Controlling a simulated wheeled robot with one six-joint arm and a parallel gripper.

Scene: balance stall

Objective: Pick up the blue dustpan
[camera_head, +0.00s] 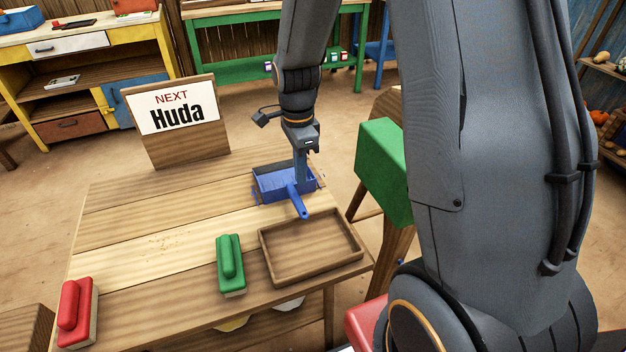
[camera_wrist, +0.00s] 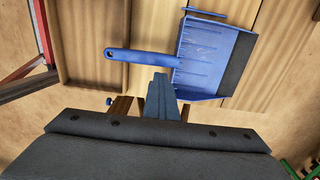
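The blue dustpan (camera_head: 271,187) lies on the far right part of the wooden table, its handle (camera_head: 299,203) toward the near side. In the wrist view the dustpan (camera_wrist: 206,60) is at upper right and its handle (camera_wrist: 140,57) points left. My gripper (camera_head: 301,181) reaches down beside the dustpan, close to where the handle meets the pan. In the wrist view my gripper (camera_wrist: 161,77) shows its fingers together with no gap, just below the handle. Nothing is seen between them. I cannot tell whether they touch the dustpan.
A wooden tray (camera_head: 313,275), a green brush (camera_head: 230,264) and a red brush (camera_head: 76,312) are nearer on the table (camera_head: 135,225). A sign (camera_head: 176,148) reading "NEXT Huda" stands at the back left. A green block-topped stand (camera_head: 384,170) is right of the table.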

